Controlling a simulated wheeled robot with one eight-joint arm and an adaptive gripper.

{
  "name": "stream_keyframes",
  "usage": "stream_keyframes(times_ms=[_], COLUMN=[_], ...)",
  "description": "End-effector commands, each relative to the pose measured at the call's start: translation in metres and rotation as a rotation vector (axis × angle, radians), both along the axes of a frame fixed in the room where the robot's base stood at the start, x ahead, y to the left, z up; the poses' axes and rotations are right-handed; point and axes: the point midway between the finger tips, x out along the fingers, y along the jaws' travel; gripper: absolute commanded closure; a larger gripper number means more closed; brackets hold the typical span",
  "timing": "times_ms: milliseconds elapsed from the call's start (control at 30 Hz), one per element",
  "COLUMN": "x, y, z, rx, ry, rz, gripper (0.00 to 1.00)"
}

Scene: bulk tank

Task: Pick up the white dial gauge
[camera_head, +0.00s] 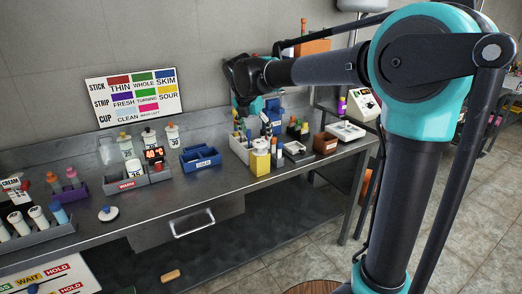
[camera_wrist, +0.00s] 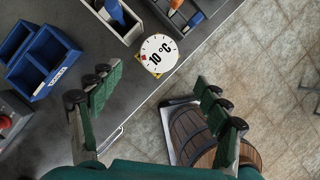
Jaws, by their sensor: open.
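The white dial gauge (camera_wrist: 158,51) shows in the wrist view as a round white face reading 10 °C, with yellow corners under it. It sits near the front edge of the metal bench. In the head view it appears to be the white disc on top of a yellow block (camera_head: 260,161), in front of a white caddy. My gripper (camera_wrist: 157,97) is open and empty, its fingers spread apart in the wrist view, with the gauge beyond them and between their lines. In the head view my gripper (camera_head: 243,112) is above the caddy area, and its fingertips are partly hidden among the objects.
A white caddy (camera_wrist: 113,24) with tools stands beside the gauge. Blue bins (camera_wrist: 46,61) lie to the left; the head view shows a blue bin (camera_head: 200,158) too. Grey trays (camera_head: 298,151) are on the right. A wooden barrel (camera_wrist: 187,132) stands below the bench edge.

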Motion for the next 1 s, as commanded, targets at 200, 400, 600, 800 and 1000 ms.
stream_keyframes(times_ms=[200,400,600,800,1000], x=[0.01,0.016,0.029,0.034,0.034], y=[-0.004,-0.006,-0.009,-0.011,-0.011], z=[-0.025,-0.037,-0.062,-0.075,-0.075], rx=[0.0,0.0,0.0,0.0,0.0], ry=[0.0,0.0,-0.001,-0.001,-0.001], rz=[0.001,0.0,0.0,0.001,0.001], gripper=[0.23,0.23,0.23,0.23,0.23])
